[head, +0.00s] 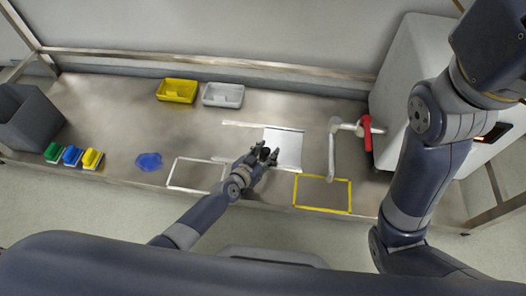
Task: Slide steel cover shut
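The steel cover appears to be the pale flat panel (287,144) on the bench, lying between two light rails, an upper rail (240,124) and a lower one. It sits at the right end of the rails, with bare bench surface to its left between them. My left gripper (267,152) is at the panel's left edge, its fingers apart. Something dark shows between the fingers; I cannot tell whether it is a handle or part of the gripper, or whether they touch the panel. My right arm rises at the right; its gripper is out of view.
A yellow tray (177,90) and a grey tray (223,95) stand at the back. A pipe with a red handle (367,133) stands right of the panel. White (171,174) and yellow (322,210) outlines mark the front. A blue patch (149,161) and coloured blocks (73,156) lie left.

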